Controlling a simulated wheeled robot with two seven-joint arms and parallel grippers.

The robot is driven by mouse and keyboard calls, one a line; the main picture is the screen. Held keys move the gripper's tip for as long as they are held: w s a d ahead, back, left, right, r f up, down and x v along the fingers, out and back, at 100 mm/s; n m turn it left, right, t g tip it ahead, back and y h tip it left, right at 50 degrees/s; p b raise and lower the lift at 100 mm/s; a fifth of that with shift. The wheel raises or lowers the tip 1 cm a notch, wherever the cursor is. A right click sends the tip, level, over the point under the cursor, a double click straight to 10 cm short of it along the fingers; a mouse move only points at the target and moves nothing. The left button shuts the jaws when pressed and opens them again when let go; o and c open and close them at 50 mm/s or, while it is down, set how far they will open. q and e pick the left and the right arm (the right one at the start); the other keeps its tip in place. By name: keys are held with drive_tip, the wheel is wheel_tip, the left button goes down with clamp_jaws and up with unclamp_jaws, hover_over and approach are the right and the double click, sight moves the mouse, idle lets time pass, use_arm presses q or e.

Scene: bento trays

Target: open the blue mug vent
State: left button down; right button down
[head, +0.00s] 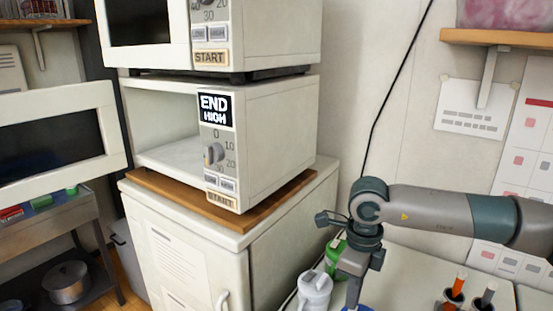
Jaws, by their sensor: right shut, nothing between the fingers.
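A small part of the blue mug (366,308) shows at the bottom edge of the head view; its vent and most of its body are out of the frame. My right gripper (353,300) reaches down from the right to just above the blue mug. It is shut with nothing between its fingers. I cannot tell whether the fingertips touch the mug. My left gripper is not in view.
A white mug (314,288) and a green mug (337,252) stand left of my right gripper. Dark holders with orange and grey items (456,291) stand to the right. An open microwave (270,135) sits on a cabinet at left, its door swung out.

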drive_tip(key=shift+r, duration=1.45)
